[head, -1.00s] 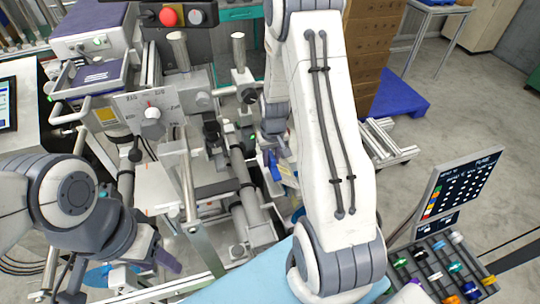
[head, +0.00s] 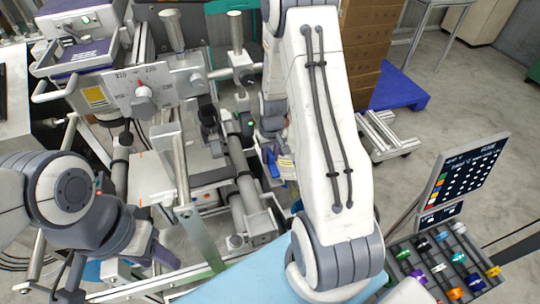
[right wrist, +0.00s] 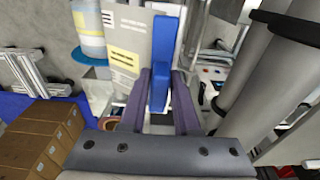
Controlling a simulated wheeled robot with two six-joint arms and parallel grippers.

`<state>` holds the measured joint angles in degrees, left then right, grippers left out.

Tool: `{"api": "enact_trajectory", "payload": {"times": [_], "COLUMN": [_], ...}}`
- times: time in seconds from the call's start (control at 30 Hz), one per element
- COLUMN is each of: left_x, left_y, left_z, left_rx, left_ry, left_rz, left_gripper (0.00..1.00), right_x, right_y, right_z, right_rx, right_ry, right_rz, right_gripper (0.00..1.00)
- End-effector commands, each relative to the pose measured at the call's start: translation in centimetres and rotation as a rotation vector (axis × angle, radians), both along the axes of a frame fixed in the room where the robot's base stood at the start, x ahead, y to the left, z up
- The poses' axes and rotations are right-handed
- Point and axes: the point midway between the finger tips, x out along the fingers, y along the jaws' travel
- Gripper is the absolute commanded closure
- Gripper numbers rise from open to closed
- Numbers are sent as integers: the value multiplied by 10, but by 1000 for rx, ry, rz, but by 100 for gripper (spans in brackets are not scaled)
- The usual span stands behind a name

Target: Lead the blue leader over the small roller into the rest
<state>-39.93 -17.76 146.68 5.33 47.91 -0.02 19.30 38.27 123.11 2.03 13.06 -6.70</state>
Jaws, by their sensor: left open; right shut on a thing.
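My right gripper (right wrist: 160,105) is shut on a flat blue piece (right wrist: 161,60), which looks like the blue leader, standing upright between its fingers. In the head view my right gripper (head: 270,158) is partly hidden behind my right arm, beside the machine's grey cylinders. My left gripper (head: 140,262) is open at the lower left, apart from the leader. Grey cylinders (head: 240,168) show on the machine, and large ones (right wrist: 270,85) fill the right side of the right wrist view. I cannot tell which roller is the small one, nor pick out the rest.
A machine panel with a knob (head: 143,92) stands left of centre. A tray of coloured items (head: 445,262) and a dark display board (head: 466,172) are at the right. Cardboard boxes (head: 372,45) stand on a blue pallet (head: 402,92). Open floor lies at right.

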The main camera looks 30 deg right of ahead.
Motion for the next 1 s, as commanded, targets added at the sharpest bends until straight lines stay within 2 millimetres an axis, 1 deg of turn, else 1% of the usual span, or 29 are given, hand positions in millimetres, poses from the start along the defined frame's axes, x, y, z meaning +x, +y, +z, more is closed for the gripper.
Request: {"api": "enact_trajectory", "payload": {"times": [1.0], "left_x": [0], "left_y": [0], "left_z": [-13], "left_rx": [0], "left_ry": [0], "left_rz": [0], "left_gripper": [50], "right_x": [0], "right_y": [0], "right_z": [-19], "right_rx": [0], "right_ry": [0], "right_rz": [0], "right_gripper": [100]}}
